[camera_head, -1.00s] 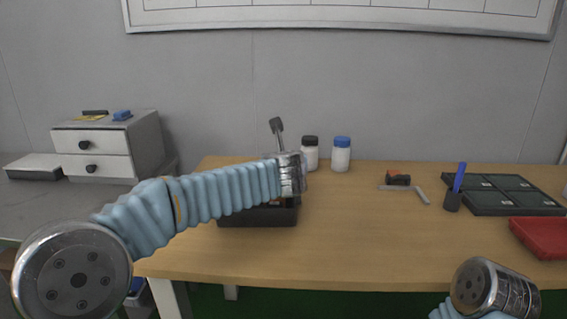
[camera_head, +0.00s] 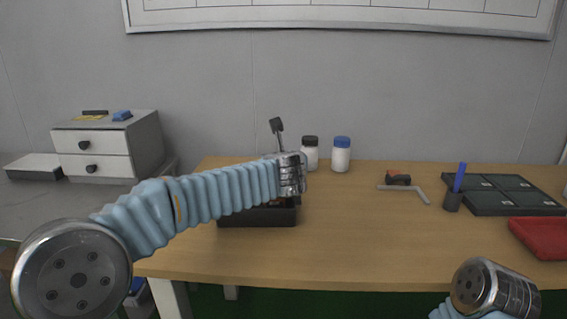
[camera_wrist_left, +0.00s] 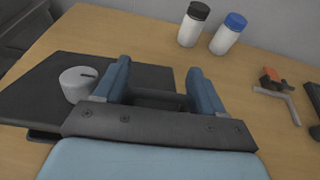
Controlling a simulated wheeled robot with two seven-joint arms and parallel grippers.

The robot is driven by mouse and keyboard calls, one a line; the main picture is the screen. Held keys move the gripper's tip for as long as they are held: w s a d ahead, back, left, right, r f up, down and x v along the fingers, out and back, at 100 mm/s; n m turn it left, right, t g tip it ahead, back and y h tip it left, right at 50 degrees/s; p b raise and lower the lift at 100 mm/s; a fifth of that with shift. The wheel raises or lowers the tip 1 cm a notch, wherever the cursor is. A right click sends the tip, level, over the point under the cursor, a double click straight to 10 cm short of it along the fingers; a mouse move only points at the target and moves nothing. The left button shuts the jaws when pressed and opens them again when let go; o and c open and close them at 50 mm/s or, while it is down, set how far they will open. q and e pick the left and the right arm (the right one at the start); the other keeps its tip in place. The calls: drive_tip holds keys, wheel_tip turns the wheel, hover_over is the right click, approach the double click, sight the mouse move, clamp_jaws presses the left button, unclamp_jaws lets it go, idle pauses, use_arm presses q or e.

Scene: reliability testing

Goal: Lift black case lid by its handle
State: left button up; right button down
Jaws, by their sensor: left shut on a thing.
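The black case (camera_head: 257,217) stands on the wooden table; my left arm hides most of its top in the head view. In the left wrist view its dark flat lid (camera_wrist_left: 140,75) lies under my left gripper (camera_wrist_left: 159,70). A round pale grey knob-like part (camera_wrist_left: 80,84) is left of the fingers. In the head view the left fingers are hidden behind my wrist. My right wrist shows at the lower right, but its gripper is out of view.
A black-capped bottle (camera_head: 310,156) and a blue-capped bottle (camera_head: 341,155) stand behind the case. A grey upright piece (camera_head: 277,127) rises behind my left wrist. The front middle table is clear.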

use_arm(q)
drive_tip(key=o, duration=1.2)
drive_tip(key=b+v, duration=0.2)
drive_tip(key=v, duration=1.2)
drive_tip(key=shift+w, duration=0.1)
